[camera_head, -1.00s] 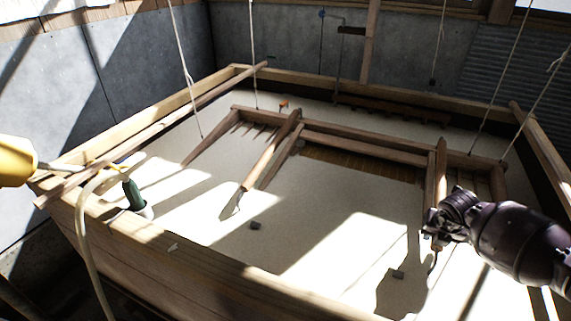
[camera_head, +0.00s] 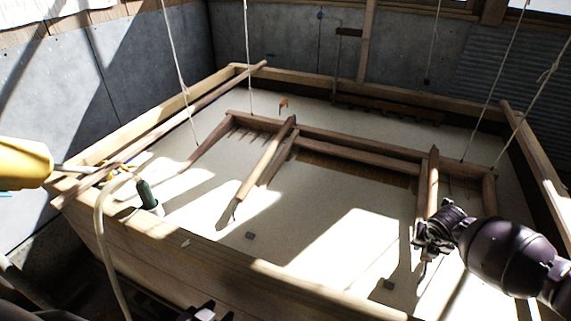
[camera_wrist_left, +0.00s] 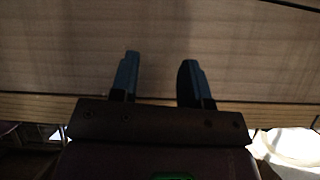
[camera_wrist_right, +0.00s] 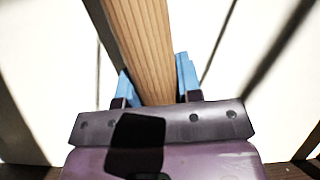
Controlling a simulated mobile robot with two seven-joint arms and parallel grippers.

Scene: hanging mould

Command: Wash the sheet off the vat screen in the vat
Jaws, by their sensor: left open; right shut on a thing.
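The vat (camera_head: 200,262) is a large wooden box filled with pale, whitish liquid. The vat screen (camera_head: 345,145) is a wooden frame hung on cords over the vat, with its front part low at or in the liquid. A brown slatted strip shows along its back bar. I cannot tell a sheet apart from the pale surface. My right gripper (camera_head: 425,240) is shut on the frame's right side bar, also seen between its blue fingers in the right wrist view (camera_wrist_right: 145,45). My left gripper (camera_wrist_left: 158,65) is open and empty, facing the vat's outer wooden wall.
A green-handled object (camera_head: 147,195) and a pale hose (camera_head: 103,225) sit at the vat's left front corner. A yellow object (camera_head: 25,163) juts in at the left. A wooden pole (camera_head: 185,115) lies along the left rim. Cords (camera_head: 249,50) hang around the frame.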

